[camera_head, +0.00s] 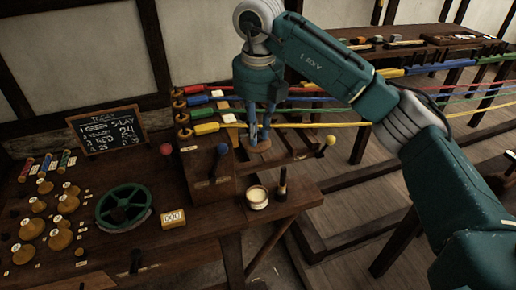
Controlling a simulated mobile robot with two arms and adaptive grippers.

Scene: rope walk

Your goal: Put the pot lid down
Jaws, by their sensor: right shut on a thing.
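My right gripper (259,135) points down over the wooden bench in the middle of the view. It is shut on a small brown disc, the pot lid (258,147), held at its fingertips. The fingers partly hide the lid. Below it in the picture, a small pot (257,199) with pale contents and a label stands open near the bench's front edge. The lid is apart from the pot. I cannot tell how high the lid is above the wood. My left gripper is not in view.
A dark-handled tool (282,186) stands right beside the pot. A wooden block (208,160) with red and yellow ball knobs stands behind it. Coloured ropes (320,98) stretch right.

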